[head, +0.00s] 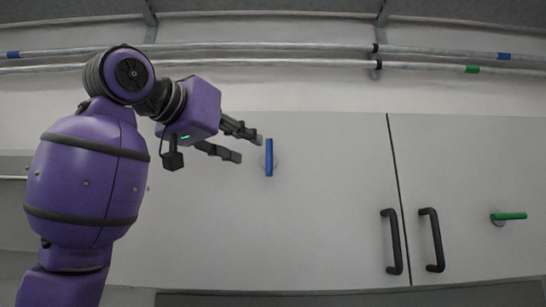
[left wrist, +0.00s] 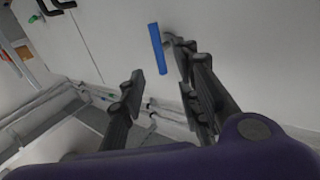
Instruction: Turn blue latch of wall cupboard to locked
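The blue latch (head: 269,157) is a bar handle on the left door of the pale wall cupboard (head: 330,190). It stands upright in the head view. My left gripper (head: 251,149) is just left of the latch, its two fingers apart and pointing at it. In the left wrist view the latch (left wrist: 158,48) lies ahead of the open left gripper (left wrist: 158,66), closer to the right-hand finger. I cannot tell whether that finger touches it. My right gripper is in neither view.
A green latch (head: 510,216) lies level on the right door. Two black door handles (head: 392,241) flank the door seam. Pipes (head: 270,52) run along the wall above the cupboard. The door face between the blue latch and the black handles is clear.

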